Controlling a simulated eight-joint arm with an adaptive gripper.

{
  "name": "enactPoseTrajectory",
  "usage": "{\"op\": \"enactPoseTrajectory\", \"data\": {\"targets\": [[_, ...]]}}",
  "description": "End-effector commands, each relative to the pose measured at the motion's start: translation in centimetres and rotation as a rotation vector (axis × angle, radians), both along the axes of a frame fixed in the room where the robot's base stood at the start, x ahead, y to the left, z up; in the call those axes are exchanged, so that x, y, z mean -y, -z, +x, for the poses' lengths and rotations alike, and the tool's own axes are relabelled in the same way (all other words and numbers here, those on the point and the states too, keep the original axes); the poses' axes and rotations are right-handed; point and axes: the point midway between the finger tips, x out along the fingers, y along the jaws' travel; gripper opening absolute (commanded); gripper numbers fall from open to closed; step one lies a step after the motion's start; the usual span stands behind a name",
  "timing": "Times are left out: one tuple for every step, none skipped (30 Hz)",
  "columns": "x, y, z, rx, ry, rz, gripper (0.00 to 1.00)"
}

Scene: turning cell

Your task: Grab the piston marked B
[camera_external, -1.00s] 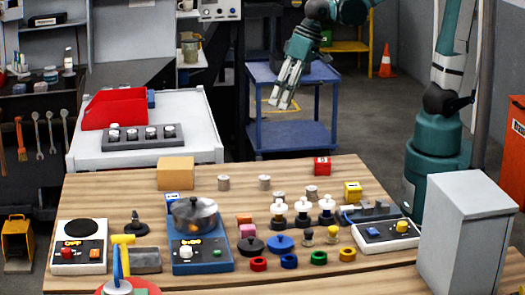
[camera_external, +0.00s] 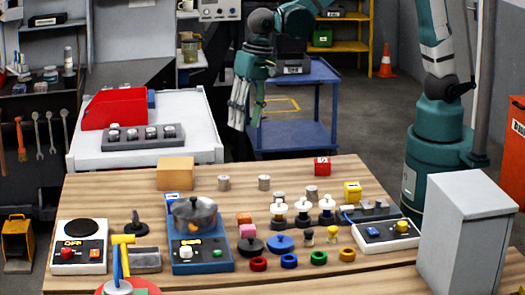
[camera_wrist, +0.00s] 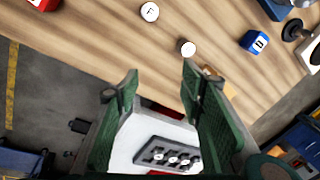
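Silver pistons stand on the wooden table: one at back left (camera_external: 223,183), one right of it (camera_external: 264,182), and one farther right (camera_external: 311,191). More sit in a grey rack (camera_external: 143,146) on the white cart, which also shows in the wrist view (camera_wrist: 150,143). Two round white piston tops appear in the wrist view, one upper (camera_wrist: 149,11) with an unclear mark and one lower (camera_wrist: 188,48). I cannot tell which piston is marked B. My gripper (camera_external: 238,128) hangs beyond the table's back edge, pointing down. Its fingers (camera_wrist: 160,72) are apart with nothing between them.
A cardboard box (camera_external: 175,173) stands near the back left edge. A red cube (camera_external: 322,166), a yellow cube (camera_external: 352,192) and a blue cube (camera_wrist: 254,42) lie about. A pot (camera_external: 194,212) and several coloured rings crowd the front. The red bin (camera_external: 113,109) is on the cart.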

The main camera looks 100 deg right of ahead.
Motion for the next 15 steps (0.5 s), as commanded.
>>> {"op": "enactPoseTrajectory", "data": {"targets": [[-0.4, 0.2, 0.8, -0.009, 0.018, 0.002, 0.39], [-0.5, 0.4, 1.1, -0.016, 0.032, 0.003, 0.39], [-0.8, 0.8, 1.5, -0.024, 0.048, 0.006, 0.39], [-1.0, 1.1, 1.8, -0.03, 0.062, 0.007, 0.39], [-1.2, 1.3, 2.1, -0.036, 0.074, 0.008, 0.39], [-1.4, 1.7, 2.6, -0.044, 0.093, 0.009, 0.39], [-1.6, 2.0, 2.9, -0.05, 0.105, 0.009, 0.39], [-1.9, 2.3, 3.2, -0.057, 0.119, 0.01, 0.39], [-2.1, 2.7, 3.6, -0.064, 0.136, 0.011, 0.39], [-2.3, 3.0, 3.9, -0.07, 0.148, 0.012, 0.39], [-2.5, 3.3, 4.2, -0.076, 0.161, 0.012, 0.39], [-2.8, 3.7, 4.6, -0.084, 0.179, 0.012, 0.39], [-2.9, 4.0, 4.8, -0.091, 0.193, 0.013, 0.39], [-3.1, 4.4, 5.1, -0.097, 0.205, 0.013, 0.39], [-3.4, 4.8, 5.5, -0.104, 0.224, 0.013, 0.39]]}}
